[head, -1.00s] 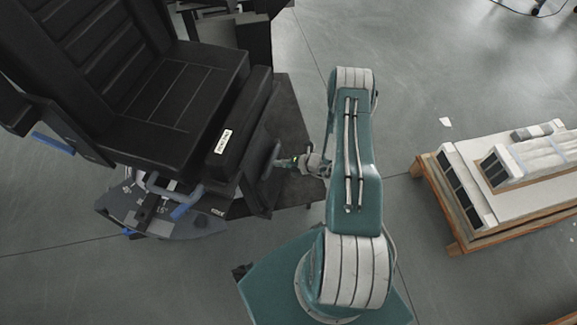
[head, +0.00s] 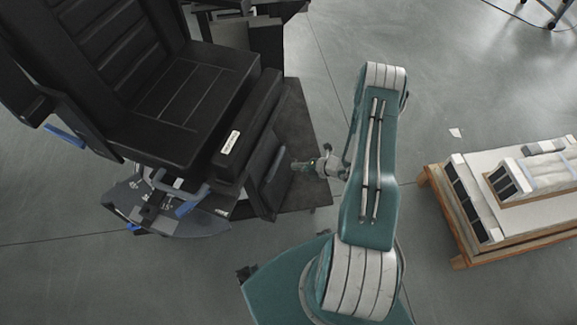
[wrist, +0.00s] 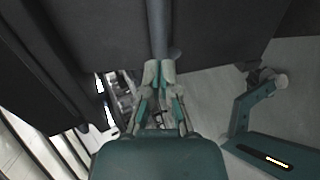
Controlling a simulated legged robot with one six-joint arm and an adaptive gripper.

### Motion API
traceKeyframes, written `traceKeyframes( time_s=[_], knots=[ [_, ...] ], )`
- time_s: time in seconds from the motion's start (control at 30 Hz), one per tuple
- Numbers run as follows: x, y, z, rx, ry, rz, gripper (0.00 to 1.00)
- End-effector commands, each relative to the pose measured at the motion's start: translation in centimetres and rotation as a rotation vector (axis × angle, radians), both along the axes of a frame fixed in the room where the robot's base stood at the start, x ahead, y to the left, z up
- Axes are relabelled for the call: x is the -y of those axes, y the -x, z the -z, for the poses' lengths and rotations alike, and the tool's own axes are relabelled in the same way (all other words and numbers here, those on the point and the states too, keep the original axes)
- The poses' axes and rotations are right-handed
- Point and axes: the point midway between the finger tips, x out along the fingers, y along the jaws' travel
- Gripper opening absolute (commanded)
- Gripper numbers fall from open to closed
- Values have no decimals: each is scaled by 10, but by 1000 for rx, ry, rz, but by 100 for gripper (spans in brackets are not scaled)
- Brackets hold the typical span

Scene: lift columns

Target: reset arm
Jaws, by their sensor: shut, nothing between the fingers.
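My gripper (head: 297,166) is at the end of my green arm, left of the arm in the head view. It points left at the dark side panel of the black seat unit (head: 190,95), with a small gap seen in the head view. In the wrist view my gripper (wrist: 160,68) is shut, its fingertips together and empty. A grey upright bar (wrist: 157,30) on the dark panel stands directly beyond the fingertips. Whether the tips touch it cannot be told.
The black seat unit fills the upper left, with blue levers (head: 190,203) low on its front. A wooden pallet (head: 458,222) with white and black boxes stands at the right. The grey floor (head: 400,50) is clear behind my arm.

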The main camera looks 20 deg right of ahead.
Motion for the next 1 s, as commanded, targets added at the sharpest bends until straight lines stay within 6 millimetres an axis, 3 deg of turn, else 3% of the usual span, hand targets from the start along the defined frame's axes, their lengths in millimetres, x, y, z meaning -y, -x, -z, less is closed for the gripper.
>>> traceKeyframes(
  time_s=[0.2, 0.4, 0.77, 0.87, 1.0],
  knots=[
    [30, 30, -20, 1, 2, 4, 0],
    [46, 47, -31, 0, 3, 1, 0],
    [50, 49, -37, 8, 12, -15, 0],
    [47, 42, -55, 55, 67, -90, 0],
    [33, 28, -103, 181, 210, -295, 0]
  ],
)
